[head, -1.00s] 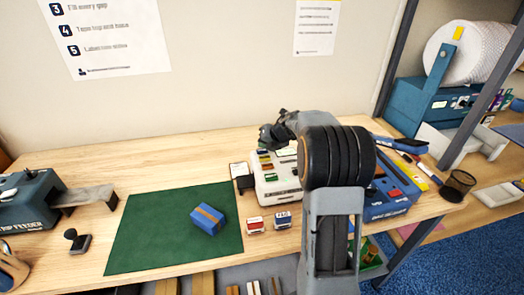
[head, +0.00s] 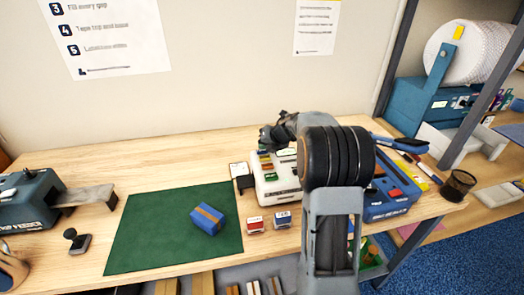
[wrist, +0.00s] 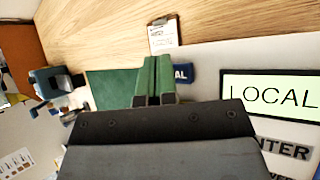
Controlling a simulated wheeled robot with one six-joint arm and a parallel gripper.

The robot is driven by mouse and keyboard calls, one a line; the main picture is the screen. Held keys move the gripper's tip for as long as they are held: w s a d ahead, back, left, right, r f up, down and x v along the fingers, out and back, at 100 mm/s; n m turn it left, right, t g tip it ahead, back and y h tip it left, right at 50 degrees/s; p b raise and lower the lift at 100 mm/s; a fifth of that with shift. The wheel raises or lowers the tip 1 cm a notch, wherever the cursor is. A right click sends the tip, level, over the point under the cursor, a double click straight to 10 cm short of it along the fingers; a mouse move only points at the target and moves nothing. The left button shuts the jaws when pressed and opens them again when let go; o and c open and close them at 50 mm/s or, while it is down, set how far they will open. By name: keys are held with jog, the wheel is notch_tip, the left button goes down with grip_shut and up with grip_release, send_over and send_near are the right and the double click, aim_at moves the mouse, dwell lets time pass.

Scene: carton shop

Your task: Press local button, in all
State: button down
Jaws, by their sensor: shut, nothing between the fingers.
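A white printer (head: 284,187) with several coloured keys stands on the bench in the head view. In the wrist view its white panel (wrist: 208,60) carries a lit pale-green display (wrist: 270,97) reading LOCAL. In the head view my gripper (head: 268,140) is over the printer's back edge, partly hidden by my arm.
A green mat (head: 165,225) holds a blue carton (head: 208,218). The back left of the bench is clear.

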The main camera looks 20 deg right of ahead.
jog(key=shift+f, duration=0.15)
dwell(0.4)
jog(key=shift+r+p, duration=0.95)
jog(key=shift+p, duration=0.15)
notch_tip(320, 180, up, 5)
jog(key=p, duration=0.5)
jog(key=shift+p, duration=0.3)
